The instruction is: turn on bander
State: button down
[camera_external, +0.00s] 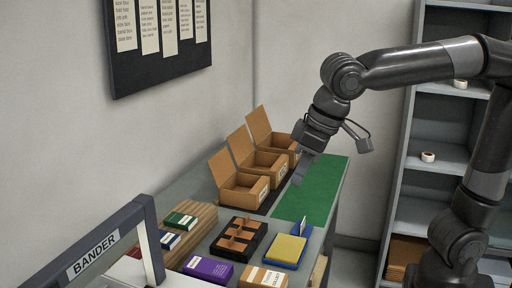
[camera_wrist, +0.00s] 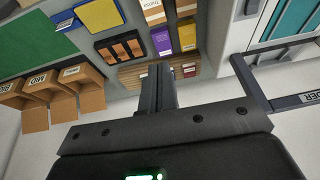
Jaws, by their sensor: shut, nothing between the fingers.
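The bander (camera_external: 93,256) stands at the lower left of the external view, a dark grey arch with a white BANDER label. In the wrist view its arch (camera_wrist: 292,102) runs along the right edge, with a pale body and teal panels (camera_wrist: 290,22) beyond. I cannot make out a switch or button on it. My gripper (camera_external: 299,179) is above the table, near the open cardboard boxes and the green mat, well apart from the bander. Its fingers (camera_wrist: 158,85) are together and empty, pointing at the table in the wrist view.
Three open cardboard boxes (camera_external: 243,188) line the wall side of the table, beside a green mat (camera_external: 318,185). A black tray with brown compartments (camera_external: 238,238), a yellow pad (camera_external: 286,248), and a purple box (camera_external: 207,269) lie towards the bander. Grey shelves (camera_external: 440,158) stand at the right.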

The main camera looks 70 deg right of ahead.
jog(key=w+a, duration=0.3)
jog(key=a, duration=1.7)
jog(key=shift+a+f+g, duration=0.15)
jog(key=shift+f+g, duration=0.25)
jog(key=shift+f, duration=0.1)
jog(key=x, duration=1.3)
jog(key=shift+w+d+f, duration=0.1)
jog(key=shift+d+f, duration=0.15)
jog(key=shift+f, duration=0.15)
